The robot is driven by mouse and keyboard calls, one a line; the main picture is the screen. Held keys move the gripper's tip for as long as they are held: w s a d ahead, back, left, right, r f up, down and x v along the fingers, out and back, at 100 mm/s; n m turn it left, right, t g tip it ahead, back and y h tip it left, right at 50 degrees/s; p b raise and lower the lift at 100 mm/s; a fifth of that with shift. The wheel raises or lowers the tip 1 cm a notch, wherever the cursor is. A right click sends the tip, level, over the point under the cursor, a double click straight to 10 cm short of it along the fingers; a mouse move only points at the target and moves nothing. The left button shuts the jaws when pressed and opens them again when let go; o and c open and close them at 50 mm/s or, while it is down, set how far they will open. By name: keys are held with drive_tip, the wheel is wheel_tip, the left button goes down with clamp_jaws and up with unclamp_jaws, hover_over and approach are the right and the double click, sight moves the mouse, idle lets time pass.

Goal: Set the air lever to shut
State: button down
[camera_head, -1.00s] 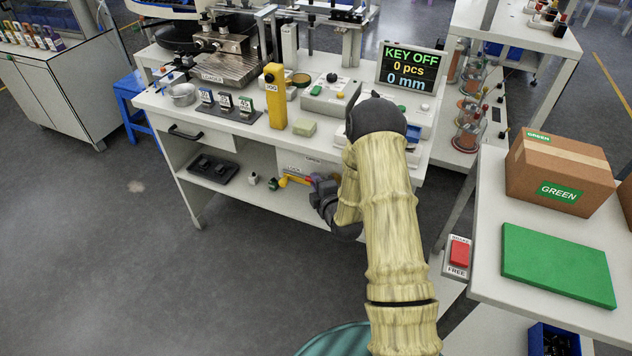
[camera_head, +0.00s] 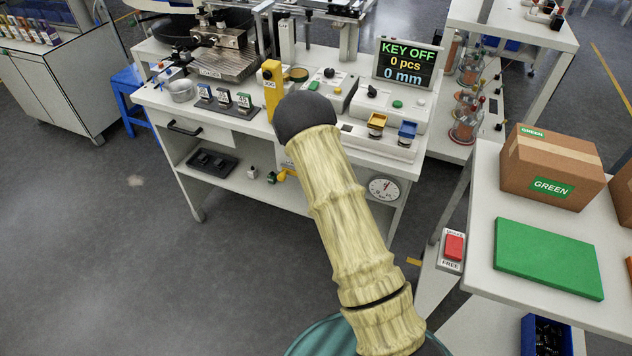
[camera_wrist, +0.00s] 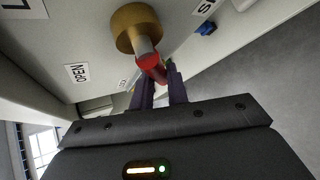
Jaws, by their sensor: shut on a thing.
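In the wrist view the air lever (camera_wrist: 151,66) has a red handle on a grey stem, coming out of a round brass hub (camera_wrist: 137,28) on a pale panel. My gripper (camera_wrist: 160,82) is shut on the red handle, with its dark purple fingers on either side. An OPEN label (camera_wrist: 77,73) lies left of the hub, and a partly cut label starting with S (camera_wrist: 204,6) lies to the right. The handle points down the picture, between the two labels. In the head view my arm hides the gripper and most of the lever; a yellow bit (camera_head: 281,175) shows beside the arm.
A blue part (camera_wrist: 206,28) sits on the panel near the S label. The workbench (camera_head: 222,128) stands above, with a shelf below holding a black tray (camera_head: 212,163). A round gauge (camera_head: 384,188) is right of my arm. Open floor lies to the left.

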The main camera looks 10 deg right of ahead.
drive_tip(key=c, duration=1.4)
unclamp_jaws()
drive_tip(key=shift+o, duration=0.2)
drive_tip(key=p+v, duration=0.3)
drive_tip(key=v, duration=1.2)
drive_tip(key=shift+r, duration=0.15)
drive_tip(key=shift+p, duration=0.6)
drive_tip(key=p, duration=0.2)
drive_tip(key=shift+s+r+p, duration=0.2)
drive_tip(key=shift+r+p, duration=0.05)
drive_tip(key=shift+p, duration=0.05)
drive_tip(key=shift+s+p, duration=0.1)
drive_tip(key=shift+p, duration=0.35)
